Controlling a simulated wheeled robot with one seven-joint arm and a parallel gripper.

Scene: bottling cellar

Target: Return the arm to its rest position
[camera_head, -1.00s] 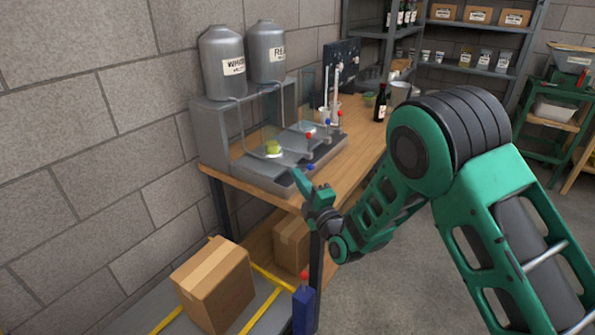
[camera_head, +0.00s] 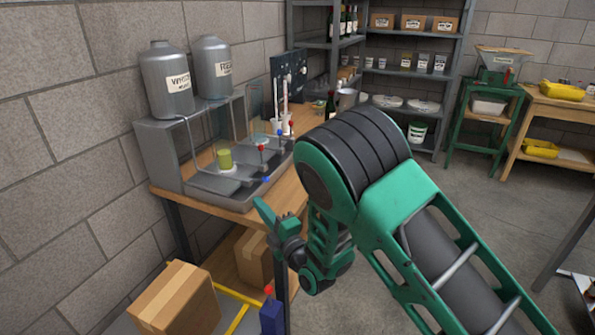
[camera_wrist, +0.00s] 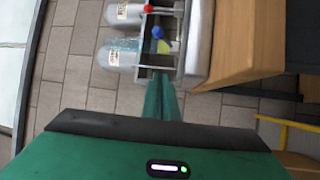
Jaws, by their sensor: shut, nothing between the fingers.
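My green arm fills the right and lower middle of the head view, with the elbow raised and the forearm folded downward. My gripper (camera_head: 262,212) is in front of the near edge of the wooden workbench (camera_head: 288,195), close to the filling station. Its fingers are together with nothing held between them. In the wrist view the green fingers of my gripper (camera_wrist: 162,95) point toward the filling station (camera_wrist: 158,72), which appears sideways. Whether the fingers touch the station cannot be told, but in the head view they look apart from it.
Cardboard boxes (camera_head: 178,303) stand low at the left. Shelves (camera_head: 415,70), a green stand (camera_head: 478,115) and a wooden table (camera_head: 530,107) line the back. Open floor (camera_head: 490,190) lies at right.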

